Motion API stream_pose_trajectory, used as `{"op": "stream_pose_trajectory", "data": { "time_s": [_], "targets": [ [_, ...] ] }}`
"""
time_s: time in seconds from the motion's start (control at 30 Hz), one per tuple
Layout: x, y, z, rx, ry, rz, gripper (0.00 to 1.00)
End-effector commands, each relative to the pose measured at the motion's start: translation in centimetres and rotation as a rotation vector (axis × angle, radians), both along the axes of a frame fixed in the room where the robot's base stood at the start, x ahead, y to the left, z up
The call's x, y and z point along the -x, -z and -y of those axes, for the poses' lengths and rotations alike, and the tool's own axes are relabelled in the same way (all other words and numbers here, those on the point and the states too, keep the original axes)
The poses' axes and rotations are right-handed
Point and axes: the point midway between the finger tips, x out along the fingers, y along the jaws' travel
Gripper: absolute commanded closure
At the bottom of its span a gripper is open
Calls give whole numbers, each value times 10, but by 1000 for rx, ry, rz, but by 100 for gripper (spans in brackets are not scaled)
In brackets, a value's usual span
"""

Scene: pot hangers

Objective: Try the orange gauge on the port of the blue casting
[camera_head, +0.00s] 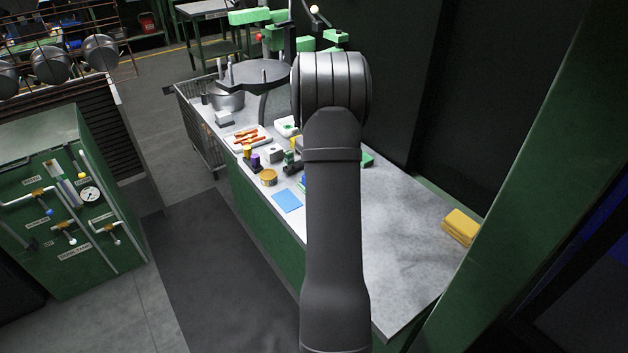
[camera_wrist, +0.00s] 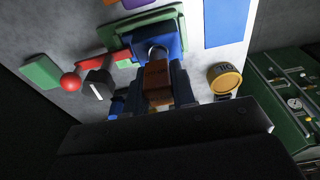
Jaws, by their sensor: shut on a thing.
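In the wrist view, my gripper (camera_wrist: 160,92) is shut on the orange gauge (camera_wrist: 158,74), a brownish-orange block with a grey round end. The blue casting (camera_wrist: 172,27) lies just beyond it, on a green base (camera_wrist: 120,34). The grey end of the gauge overlaps the casting's near face. I cannot tell whether it is inside the port, touching it, or just short of it; the port is hidden behind the gauge. In the head view my arm covers the gripper and gauge, and only a sliver of blue and green shows beside it.
A red ball-ended lever (camera_wrist: 71,82), a black block (camera_wrist: 98,86) and a green block (camera_wrist: 41,72) lie left of the casting. A yellow round tin (camera_wrist: 224,79) and a blue sheet (camera_wrist: 226,22) lie right. The bench's near right (camera_head: 400,230) is clear up to yellow cloths (camera_head: 461,226).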

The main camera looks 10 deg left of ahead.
Motion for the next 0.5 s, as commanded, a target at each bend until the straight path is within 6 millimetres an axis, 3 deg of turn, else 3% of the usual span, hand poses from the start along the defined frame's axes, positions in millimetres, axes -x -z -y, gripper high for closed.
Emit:
{"op": "stream_pose_trajectory", "data": {
  "time_s": [0.5],
  "targets": [
    [0,-27,0,0,0,1,100]
  ]
}}
